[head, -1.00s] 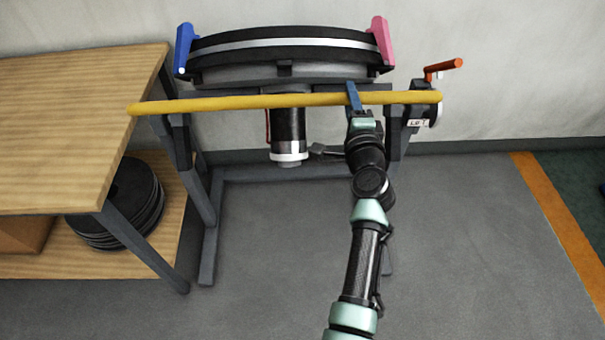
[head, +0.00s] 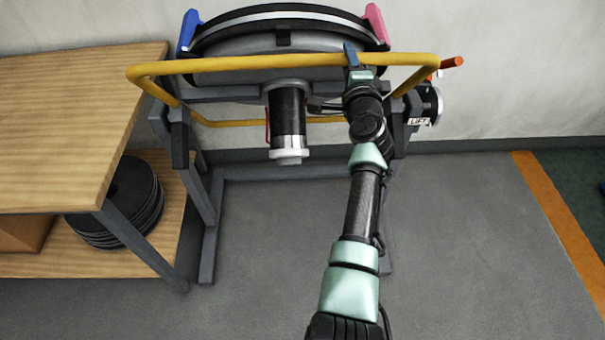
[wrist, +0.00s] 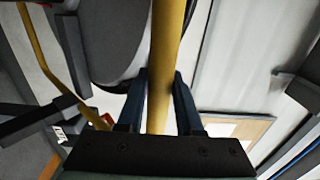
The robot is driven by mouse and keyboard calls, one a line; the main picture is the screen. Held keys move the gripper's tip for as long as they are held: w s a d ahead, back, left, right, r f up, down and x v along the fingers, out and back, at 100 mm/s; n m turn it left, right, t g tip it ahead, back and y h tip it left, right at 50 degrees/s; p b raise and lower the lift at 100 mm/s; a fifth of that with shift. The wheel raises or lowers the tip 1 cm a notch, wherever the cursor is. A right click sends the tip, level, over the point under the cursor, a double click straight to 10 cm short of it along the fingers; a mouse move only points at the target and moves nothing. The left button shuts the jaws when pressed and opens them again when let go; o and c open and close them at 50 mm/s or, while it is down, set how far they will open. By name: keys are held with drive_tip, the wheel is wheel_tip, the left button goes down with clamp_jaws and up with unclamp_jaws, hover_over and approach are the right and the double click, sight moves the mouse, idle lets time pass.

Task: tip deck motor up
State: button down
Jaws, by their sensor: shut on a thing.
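The deck (head: 260,67) is a dark round body with a silver band, carried on a grey frame, with its underside tilted partly toward me. The black motor (head: 288,115) with a silver end hangs from its underside. A yellow bar frame (head: 230,64) runs across in front of the deck. My gripper (head: 351,58) is shut on the yellow bar, right of the motor. In the wrist view the bar (wrist: 165,60) passes between the two dark fingers (wrist: 160,105). The gripper's far fingertips are partly hidden by the bar in the head view.
A blue bracket (head: 188,32) and a pink bracket (head: 376,24) flank the deck. A red-handled crank (head: 451,62) with a LIFT label sits at right. A wooden bench (head: 70,130) with black discs (head: 130,200) below stands at left. The floor in front is clear.

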drive_tip(key=w+r+b, duration=0.1)
drive_tip(key=w, duration=0.1)
drive_tip(key=w+r+b, duration=0.1)
drive_tip(key=w+b, duration=0.1)
drive_tip(key=w+r+b, duration=0.1)
drive_tip(key=shift+w, duration=0.4)
drive_tip(key=shift+r, duration=0.1)
drive_tip(key=shift+r, duration=0.1)
